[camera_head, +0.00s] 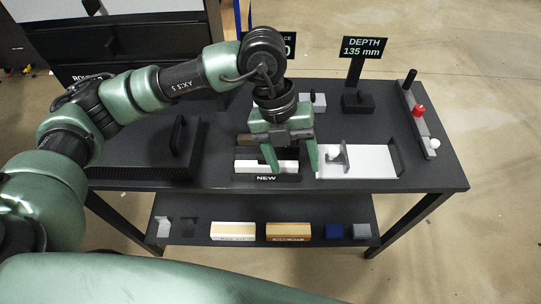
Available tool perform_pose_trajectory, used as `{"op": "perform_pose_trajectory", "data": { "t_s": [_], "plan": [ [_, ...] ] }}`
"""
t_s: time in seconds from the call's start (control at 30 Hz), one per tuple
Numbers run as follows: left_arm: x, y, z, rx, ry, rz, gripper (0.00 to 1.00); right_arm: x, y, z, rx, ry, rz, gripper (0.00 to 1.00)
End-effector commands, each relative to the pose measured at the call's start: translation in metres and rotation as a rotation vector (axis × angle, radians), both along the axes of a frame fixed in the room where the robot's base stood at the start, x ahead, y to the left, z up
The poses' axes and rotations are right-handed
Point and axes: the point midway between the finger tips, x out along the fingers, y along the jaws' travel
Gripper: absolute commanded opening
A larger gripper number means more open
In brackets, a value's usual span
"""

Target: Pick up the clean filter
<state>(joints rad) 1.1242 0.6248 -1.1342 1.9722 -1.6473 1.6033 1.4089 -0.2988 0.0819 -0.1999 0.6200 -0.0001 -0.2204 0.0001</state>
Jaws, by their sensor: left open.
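A white block (284,167), which looks like the clean filter, sits in a dark holder marked "NEW" (266,179) near the table's front edge. My left gripper (291,160) is above it and points down. Its two green fingers are spread apart, one over the block's middle and one near its right end. Nothing shows held between them. The gripper hides part of the block, and I cannot tell whether the fingers touch it. My right gripper is not in view.
A white plate with an upright handle (362,164) lies right of the holder. A dark ribbed panel (150,158) lies left. A "DEPTH 135 mm" sign (363,47) stands behind. A rail with a red knob (419,111) is at the right. The lower shelf (310,212) holds several blocks.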

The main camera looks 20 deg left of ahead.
Motion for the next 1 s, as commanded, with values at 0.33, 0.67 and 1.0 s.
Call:
{"op": "perform_pose_trajectory", "data": {
  "t_s": [0.33, 0.67, 1.0],
  "plan": [
    [0.033, 0.076, -0.006, 0.313, -0.087, 0.135, 0.65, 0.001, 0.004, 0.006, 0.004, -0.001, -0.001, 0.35],
    [0.040, 0.074, -0.046, 0.310, -0.085, 0.130, 0.65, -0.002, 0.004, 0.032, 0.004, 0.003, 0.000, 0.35],
    [0.041, 0.073, -0.070, 0.305, -0.089, 0.129, 0.65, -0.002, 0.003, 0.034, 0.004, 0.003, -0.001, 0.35]
  ]
}}
